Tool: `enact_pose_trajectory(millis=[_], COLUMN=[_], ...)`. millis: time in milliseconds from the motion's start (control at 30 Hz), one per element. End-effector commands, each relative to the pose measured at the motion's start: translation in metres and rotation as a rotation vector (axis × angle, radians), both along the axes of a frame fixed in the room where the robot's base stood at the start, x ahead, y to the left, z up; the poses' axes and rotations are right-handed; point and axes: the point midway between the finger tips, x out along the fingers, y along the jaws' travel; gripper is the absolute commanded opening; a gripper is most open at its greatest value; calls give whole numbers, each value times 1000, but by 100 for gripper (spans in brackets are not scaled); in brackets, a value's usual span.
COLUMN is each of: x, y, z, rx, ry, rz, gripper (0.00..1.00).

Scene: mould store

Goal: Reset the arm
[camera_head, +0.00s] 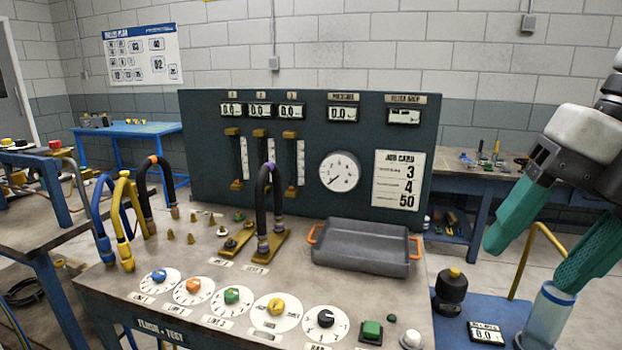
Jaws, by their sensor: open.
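My gripper (532,262) hangs at the right of the view, its two teal fingers pointing down and spread apart. Nothing shows between them. The fingers appear over the area right of the test bench (190,275), near a clear cylinder (546,318) on a blue surface. I cannot tell how far the right finger is from the cylinder. Most of my arm is cut off by the right edge.
The bench carries a grey tray (362,262) with orange handles, coloured dials and several hoses. A dark gauge panel (300,112) stands behind them. A black bottle (451,292) stands left of the cylinder. A yellow rail (524,262) rises behind. Open floor shows at left.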

Motion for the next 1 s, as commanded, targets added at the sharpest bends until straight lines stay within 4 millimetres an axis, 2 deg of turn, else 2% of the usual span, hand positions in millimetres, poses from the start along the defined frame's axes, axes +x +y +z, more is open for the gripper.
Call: enact_pose_trajectory(millis=[333, 567, 767, 900, 1000], x=[40, 79, 101, 104, 98], y=[17, 27, 30, 30, 29], z=[-8, -38, -89, -139, -180], rx=[272, 555, 742, 820, 846], ry=[-14, 74, 221, 345, 435], rz=[-217, -531, -854, -1105, -1292], gripper=[61, 61, 61, 61, 61])
